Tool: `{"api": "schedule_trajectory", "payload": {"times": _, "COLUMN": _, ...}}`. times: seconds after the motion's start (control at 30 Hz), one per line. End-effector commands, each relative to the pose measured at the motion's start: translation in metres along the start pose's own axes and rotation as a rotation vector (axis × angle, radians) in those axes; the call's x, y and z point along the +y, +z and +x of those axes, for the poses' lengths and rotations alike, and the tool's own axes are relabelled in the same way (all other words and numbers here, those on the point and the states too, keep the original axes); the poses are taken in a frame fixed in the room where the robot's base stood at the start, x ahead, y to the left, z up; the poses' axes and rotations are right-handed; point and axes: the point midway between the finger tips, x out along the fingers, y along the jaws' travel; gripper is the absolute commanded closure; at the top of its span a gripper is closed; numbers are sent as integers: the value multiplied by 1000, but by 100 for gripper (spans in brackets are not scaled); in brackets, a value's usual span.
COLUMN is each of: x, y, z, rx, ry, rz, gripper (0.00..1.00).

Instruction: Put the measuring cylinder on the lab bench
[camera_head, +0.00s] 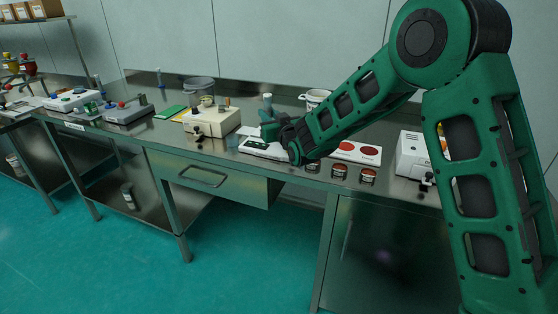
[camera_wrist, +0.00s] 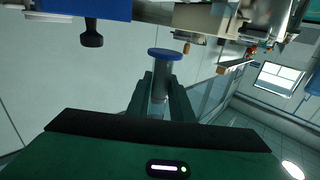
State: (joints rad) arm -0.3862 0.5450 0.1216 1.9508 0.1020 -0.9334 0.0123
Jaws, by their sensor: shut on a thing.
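The measuring cylinder (camera_wrist: 160,80) is between my fingers in the wrist view, a greyish tube with a round blue disc at one end. My gripper (camera_wrist: 160,100) is shut on it. In the head view my gripper (camera_head: 270,131) is low over the lab bench (camera_head: 230,160), beside a white flat device (camera_head: 262,150). A pale upright tube top shows just above my gripper there; I cannot tell for sure that it is the held cylinder. Whether the cylinder's end touches the bench is hidden.
A cream box-shaped device (camera_head: 210,121) stands left of my gripper. To the right are a white panel with red discs (camera_head: 356,152), small jars (camera_head: 339,171) and a white box (camera_head: 413,155). A grey bucket (camera_head: 200,87) stands behind. The bench's front edge is close.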

Motion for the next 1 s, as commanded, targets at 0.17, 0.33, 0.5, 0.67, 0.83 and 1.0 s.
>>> {"api": "schedule_trajectory", "payload": {"times": 0.17, "x": -5, "y": 22, "z": -35, "rx": -3, "ry": -8, "rz": 0, "gripper": 100}}
{"api": "schedule_trajectory", "payload": {"times": 0.33, "x": -6, "y": 42, "z": -67, "rx": -3, "ry": -11, "rz": 0, "gripper": 100}}
{"api": "schedule_trajectory", "payload": {"times": 0.5, "x": -4, "y": 56, "z": -91, "rx": -2, "ry": -12, "rz": 0, "gripper": 100}}
{"api": "schedule_trajectory", "payload": {"times": 0.67, "x": -4, "y": 61, "z": -100, "rx": -1, "ry": -12, "rz": 0, "gripper": 100}}
{"api": "schedule_trajectory", "payload": {"times": 0.83, "x": -3, "y": 75, "z": -100, "rx": -2, "ry": -13, "rz": 0, "gripper": 100}}
{"api": "schedule_trajectory", "payload": {"times": 1.0, "x": -2, "y": 96, "z": -99, "rx": -2, "ry": -12, "rz": -1, "gripper": 100}}
